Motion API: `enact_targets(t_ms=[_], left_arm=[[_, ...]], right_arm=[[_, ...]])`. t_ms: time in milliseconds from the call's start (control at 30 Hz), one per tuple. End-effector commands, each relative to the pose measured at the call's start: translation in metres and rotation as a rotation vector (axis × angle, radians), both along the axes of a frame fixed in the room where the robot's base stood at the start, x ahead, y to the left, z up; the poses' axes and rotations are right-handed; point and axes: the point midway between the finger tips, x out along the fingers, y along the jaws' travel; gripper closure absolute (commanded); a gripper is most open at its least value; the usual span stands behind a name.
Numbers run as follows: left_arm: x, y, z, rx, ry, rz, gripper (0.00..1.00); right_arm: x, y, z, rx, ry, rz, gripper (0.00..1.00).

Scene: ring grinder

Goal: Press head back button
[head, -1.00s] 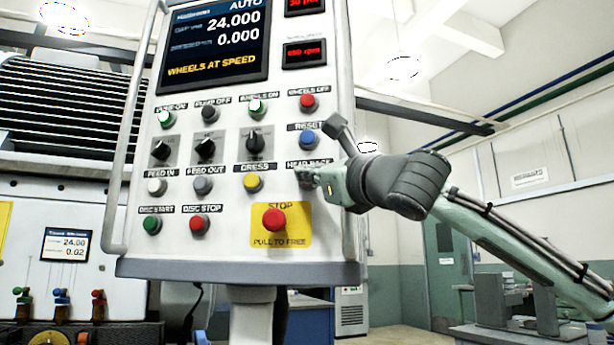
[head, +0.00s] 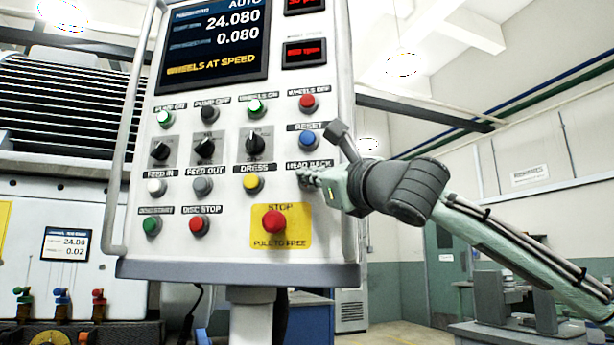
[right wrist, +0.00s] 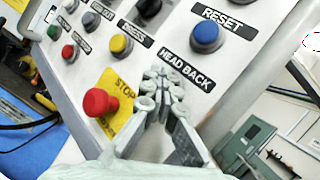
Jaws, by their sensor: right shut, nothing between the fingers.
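The control panel (head: 225,235) stands upright in front of me. My right gripper (head: 304,177) is shut and empty, with its fingertips at the spot just below the HEAD BACK label (head: 309,164). The button there is hidden behind the fingers. In the right wrist view the gripper (right wrist: 160,85) points at the panel below the HEAD BACK label (right wrist: 187,69), and the button is covered there too. I cannot tell from the views how firmly the tips touch it. My left gripper is not in view.
Close by are the blue RESET button (head: 308,139) above, the yellow DRESS button (head: 252,183) to the left, and the red STOP button (head: 273,220) below left. The display (head: 213,44) reads 24.080 and 0.080. A metal handrail (head: 121,150) runs along the panel's left side.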

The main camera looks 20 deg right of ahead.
Motion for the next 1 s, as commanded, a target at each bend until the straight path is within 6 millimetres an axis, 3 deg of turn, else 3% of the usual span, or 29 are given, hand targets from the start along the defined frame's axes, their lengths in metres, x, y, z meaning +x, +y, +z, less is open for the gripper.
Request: enact_targets(t_ms=[400,1000], left_arm=[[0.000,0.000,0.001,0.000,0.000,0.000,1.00],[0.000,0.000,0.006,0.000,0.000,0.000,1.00]], right_arm=[[0.002,-0.002,-0.001,0.001,0.003,-0.005,1.00],[-0.015,0.008,-0.002,0.001,0.002,-0.002,1.00]])
